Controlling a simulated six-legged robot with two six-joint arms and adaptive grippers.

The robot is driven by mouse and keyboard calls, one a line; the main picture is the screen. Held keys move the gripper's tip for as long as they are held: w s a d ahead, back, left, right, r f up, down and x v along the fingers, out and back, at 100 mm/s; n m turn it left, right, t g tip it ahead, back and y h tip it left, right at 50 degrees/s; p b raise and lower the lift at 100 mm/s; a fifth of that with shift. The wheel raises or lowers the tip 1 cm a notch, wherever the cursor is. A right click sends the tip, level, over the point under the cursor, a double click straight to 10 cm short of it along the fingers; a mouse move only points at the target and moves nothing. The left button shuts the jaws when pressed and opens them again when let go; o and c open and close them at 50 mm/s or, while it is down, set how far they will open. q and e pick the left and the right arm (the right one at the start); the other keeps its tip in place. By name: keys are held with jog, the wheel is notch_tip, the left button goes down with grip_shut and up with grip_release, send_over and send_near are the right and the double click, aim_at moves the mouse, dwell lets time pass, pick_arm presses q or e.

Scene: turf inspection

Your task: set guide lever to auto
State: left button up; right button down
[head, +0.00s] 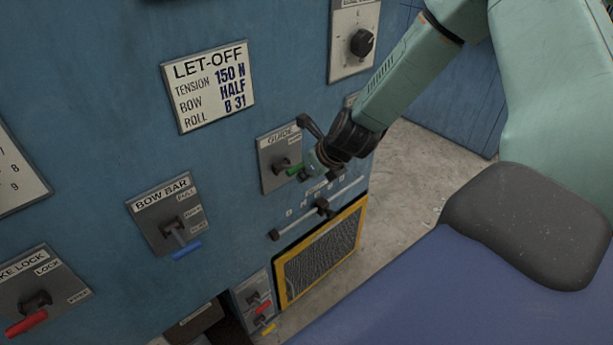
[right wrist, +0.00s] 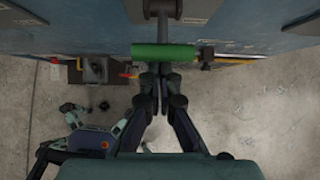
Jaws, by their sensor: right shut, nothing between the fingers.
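The guide lever's grey plate (head: 268,157), labelled GUIDE, is on the blue machine panel, left of my right gripper. The lever has a dark pivot and a green handle (head: 295,170), which also shows crosswise in the right wrist view (right wrist: 163,52). My right gripper (head: 309,170) is at the handle, partly covering the plate's right side. In the right wrist view its fingertips (right wrist: 161,75) are together, with nothing between them, right beside the green handle. I cannot tell whether they touch it. The auto marking cannot be read. My left gripper is not in view.
A BOW BAR lever with a blue handle (head: 186,250) and a lock lever with a red handle (head: 27,323) are to the left. A horizontal slide bar (head: 300,218) and a yellow-framed mesh (head: 322,253) are below. A black knob (head: 361,42) is above.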

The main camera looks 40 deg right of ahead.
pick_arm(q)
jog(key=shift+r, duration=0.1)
pick_arm(e)
jog(key=shift+w+r, duration=0.3)
jog(key=shift+r, duration=0.25)
